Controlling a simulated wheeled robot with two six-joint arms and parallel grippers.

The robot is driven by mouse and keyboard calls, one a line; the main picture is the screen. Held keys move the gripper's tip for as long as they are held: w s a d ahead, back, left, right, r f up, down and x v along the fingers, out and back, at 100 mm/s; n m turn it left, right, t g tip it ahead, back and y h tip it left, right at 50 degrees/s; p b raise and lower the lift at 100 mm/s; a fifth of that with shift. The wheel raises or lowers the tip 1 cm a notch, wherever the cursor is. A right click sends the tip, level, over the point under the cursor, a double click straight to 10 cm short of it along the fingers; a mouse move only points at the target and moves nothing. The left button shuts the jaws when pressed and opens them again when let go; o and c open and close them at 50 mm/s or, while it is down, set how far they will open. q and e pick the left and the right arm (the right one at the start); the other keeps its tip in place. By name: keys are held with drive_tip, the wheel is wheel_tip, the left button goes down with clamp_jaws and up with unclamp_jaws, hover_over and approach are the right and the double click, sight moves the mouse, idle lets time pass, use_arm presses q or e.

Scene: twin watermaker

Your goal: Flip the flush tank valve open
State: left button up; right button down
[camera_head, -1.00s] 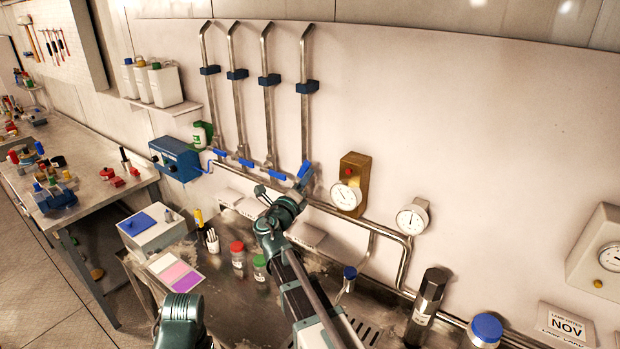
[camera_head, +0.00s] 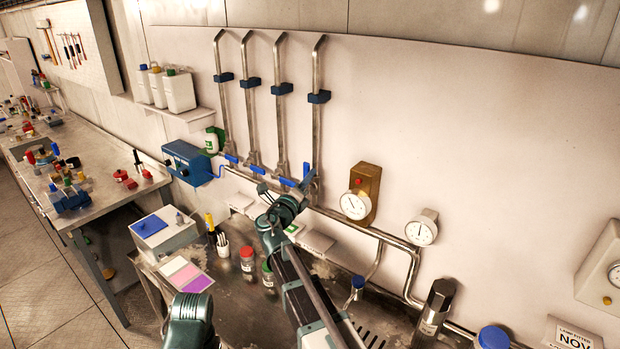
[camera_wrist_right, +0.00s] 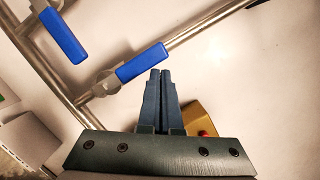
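A row of blue valve handles runs along the pipes on the wall: the left one (camera_head: 231,158), the second (camera_head: 257,170), the third (camera_head: 288,182) and the rightmost one (camera_head: 307,180), which is tilted upward. No label shows which belongs to the flush tank. My right gripper (camera_head: 300,193) is at the rightmost handle, partly hidden by its own arm. In the right wrist view, its fingers (camera_wrist_right: 160,75) are together, with their tips close beside the end of a tilted blue handle (camera_wrist_right: 142,62). Nothing shows between them; contact is unclear. Another blue handle (camera_wrist_right: 62,35) lies further left. My left gripper is out of view.
A brass box with a gauge (camera_head: 364,195) is on the wall right of the valves, and a second gauge (camera_head: 422,228) beyond it. Jars (camera_head: 247,260), a white box (camera_head: 165,230) and a dark bottle (camera_head: 435,307) stand on the counter below.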

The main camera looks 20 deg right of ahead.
idle(0.4)
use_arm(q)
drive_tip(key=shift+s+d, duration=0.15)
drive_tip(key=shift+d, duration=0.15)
use_arm(e)
drive_tip(key=s+a, duration=0.5)
drive_tip(key=s, duration=0.5)
drive_tip(key=shift+s, duration=0.25)
